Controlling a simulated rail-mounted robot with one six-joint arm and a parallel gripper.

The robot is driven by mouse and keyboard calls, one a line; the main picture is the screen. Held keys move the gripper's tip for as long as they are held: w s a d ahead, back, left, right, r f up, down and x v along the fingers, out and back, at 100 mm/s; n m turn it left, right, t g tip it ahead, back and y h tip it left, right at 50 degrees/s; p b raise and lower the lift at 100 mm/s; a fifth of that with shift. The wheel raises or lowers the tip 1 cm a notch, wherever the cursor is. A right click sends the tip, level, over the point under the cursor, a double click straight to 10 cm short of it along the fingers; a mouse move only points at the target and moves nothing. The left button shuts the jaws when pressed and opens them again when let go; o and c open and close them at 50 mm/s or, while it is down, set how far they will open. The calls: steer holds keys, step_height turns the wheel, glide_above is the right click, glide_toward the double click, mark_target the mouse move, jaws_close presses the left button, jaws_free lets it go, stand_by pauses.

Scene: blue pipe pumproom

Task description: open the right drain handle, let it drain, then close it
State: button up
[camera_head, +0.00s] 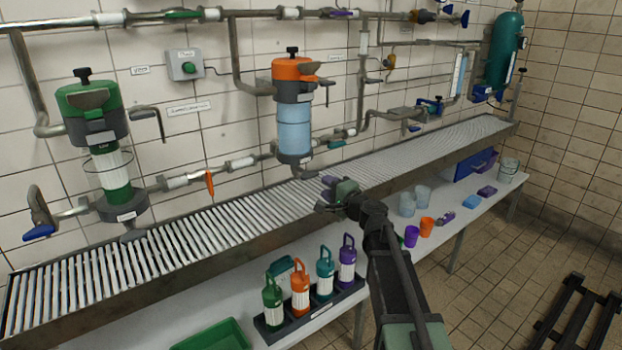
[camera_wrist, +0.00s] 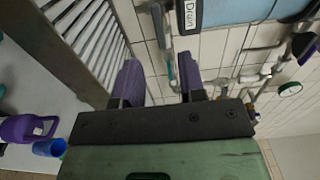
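The right filter has an orange head and a light-blue body (camera_head: 294,128) and hangs over the grated trough. A dark drain piece (camera_head: 305,172) shows under its base; I cannot tell its handle's position clearly. In the wrist view the filter's base carries a "Drain" label (camera_wrist: 191,14), with a grey bar (camera_wrist: 160,22) beside it. My gripper (camera_head: 332,193) is in front of and below the filter, over the trough's front edge. In the wrist view its two purple fingers (camera_wrist: 160,82) are apart with nothing between them.
The grated trough (camera_head: 210,228) runs along the wall. A green-headed filter (camera_head: 105,140) hangs at left. On the shelf below stand several colored bottles (camera_head: 300,290) in a rack, cups (camera_head: 411,236) and a blue box (camera_head: 470,166). A dark pallet (camera_head: 580,315) lies on the floor.

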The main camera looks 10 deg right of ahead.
mark_target(312, 177)
steer(key=x, duration=0.9)
steer(key=shift+a+f, duration=0.1)
steer(key=shift+s, duration=0.1)
jaws_close()
